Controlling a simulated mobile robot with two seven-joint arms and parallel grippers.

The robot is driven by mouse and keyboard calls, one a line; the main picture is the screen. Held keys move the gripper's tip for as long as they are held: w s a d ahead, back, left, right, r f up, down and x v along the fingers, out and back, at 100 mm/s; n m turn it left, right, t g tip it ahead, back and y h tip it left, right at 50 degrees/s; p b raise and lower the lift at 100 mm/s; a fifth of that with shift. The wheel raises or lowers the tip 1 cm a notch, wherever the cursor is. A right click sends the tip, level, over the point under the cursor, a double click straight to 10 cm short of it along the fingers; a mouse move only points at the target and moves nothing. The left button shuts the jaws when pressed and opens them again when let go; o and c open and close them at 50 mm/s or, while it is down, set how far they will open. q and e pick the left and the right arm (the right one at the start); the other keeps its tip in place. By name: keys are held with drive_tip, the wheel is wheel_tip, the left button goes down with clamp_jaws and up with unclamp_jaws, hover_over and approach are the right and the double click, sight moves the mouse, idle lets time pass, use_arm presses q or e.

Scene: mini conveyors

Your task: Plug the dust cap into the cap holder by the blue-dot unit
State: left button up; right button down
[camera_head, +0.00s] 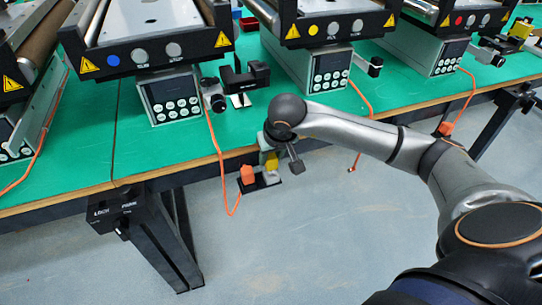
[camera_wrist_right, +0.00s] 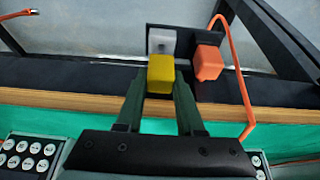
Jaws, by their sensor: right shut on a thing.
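The yellow dust cap (camera_wrist_right: 161,74) is between the fingertips of my right gripper (camera_wrist_right: 161,84), which is shut on it. In the head view the cap (camera_head: 271,161) shows under my right wrist at the table's front edge, partly hidden by the arm. A grey block (camera_wrist_right: 161,41) on a black bracket is directly beyond the cap in the wrist view; I cannot tell whether they touch. An orange plug (camera_wrist_right: 208,62) with an orange cable sits on the same bracket (camera_head: 262,184), right of the cap. The blue-dot unit (camera_head: 150,55) is above and left. My left gripper is not in view.
The green table (camera_head: 110,155) has a wooden front edge. The yellow-dot unit (camera_head: 325,50) and red-dot unit (camera_head: 445,40) stand to the right. An orange cable (camera_head: 218,150) hangs over the edge. A small black stand (camera_head: 245,78) is beside the blue-dot unit.

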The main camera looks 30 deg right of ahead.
use_arm(q)
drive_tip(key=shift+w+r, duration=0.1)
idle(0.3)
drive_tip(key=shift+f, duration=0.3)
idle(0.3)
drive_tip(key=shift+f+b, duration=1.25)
drive_tip(key=shift+b, duration=0.2)
use_arm(e)
drive_tip(key=shift+f, duration=1.45)
drive_tip(key=shift+c, duration=2.2)
unclamp_jaws()
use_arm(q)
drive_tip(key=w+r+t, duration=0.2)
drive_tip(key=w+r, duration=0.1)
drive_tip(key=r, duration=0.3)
use_arm(e)
drive_tip(key=p+v, duration=0.1)
drive_tip(key=v, duration=0.4)
drive_tip(key=shift+w, duration=0.1)
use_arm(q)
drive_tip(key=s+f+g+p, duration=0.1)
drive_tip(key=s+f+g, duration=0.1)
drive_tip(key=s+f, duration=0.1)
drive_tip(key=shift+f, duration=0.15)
use_arm(e)
drive_tip(key=v, duration=0.7)
drive_tip(key=shift+s+r, duration=0.3)
